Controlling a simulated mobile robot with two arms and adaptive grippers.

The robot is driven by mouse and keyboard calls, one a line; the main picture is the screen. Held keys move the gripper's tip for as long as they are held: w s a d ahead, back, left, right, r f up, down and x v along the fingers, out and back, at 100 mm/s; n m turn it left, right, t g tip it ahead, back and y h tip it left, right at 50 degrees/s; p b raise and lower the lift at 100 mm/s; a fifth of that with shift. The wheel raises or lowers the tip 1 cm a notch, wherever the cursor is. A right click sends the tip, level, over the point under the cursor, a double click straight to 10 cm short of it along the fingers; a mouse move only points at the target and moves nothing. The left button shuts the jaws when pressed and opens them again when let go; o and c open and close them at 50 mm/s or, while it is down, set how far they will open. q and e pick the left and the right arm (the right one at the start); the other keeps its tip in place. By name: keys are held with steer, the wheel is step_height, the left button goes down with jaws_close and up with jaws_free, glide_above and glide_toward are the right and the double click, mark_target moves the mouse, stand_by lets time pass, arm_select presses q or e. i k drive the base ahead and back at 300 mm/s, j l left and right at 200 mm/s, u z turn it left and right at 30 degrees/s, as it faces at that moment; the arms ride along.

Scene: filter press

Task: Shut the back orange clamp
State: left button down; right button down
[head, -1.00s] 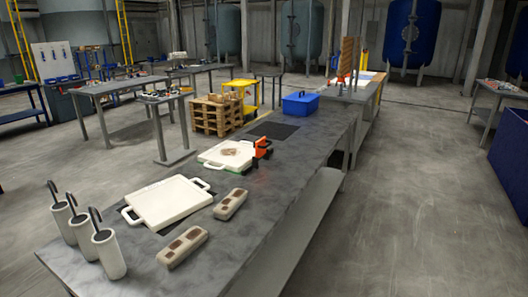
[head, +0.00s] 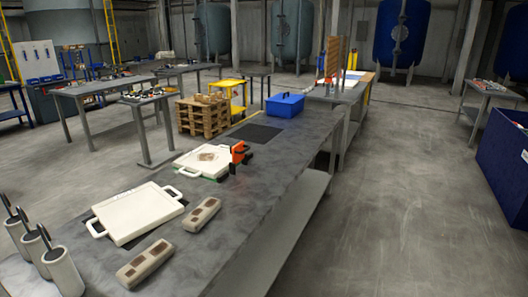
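One orange clamp (head: 240,154) with dark lower parts shows in the head view. It sits at the right edge of a white filter plate (head: 188,164) with handles, on the long grey table. A brownish patch lies on that plate. The clamp is small here, and I cannot tell whether it is open or shut. No second orange clamp is clearly visible. Neither of my grippers is in view.
A second white plate (head: 137,213) lies nearer on the grey table (head: 285,150), with two beige blocks (head: 202,214) beside it. Several white canisters (head: 63,272) stand at the near left. A blue box (head: 285,104) is farther back. The floor (head: 400,190) right of the table is clear.

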mark_target(236, 150)
steer(key=i+l, duration=0.35)
steer(key=l, duration=0.25)
steer(key=i+l+z, duration=0.15)
steer(key=i+l, duration=0.25)
steer(key=l, duration=0.15)
steer(key=i+l, duration=0.4)
steer(key=l, duration=0.15)
steer(key=z, duration=0.05)
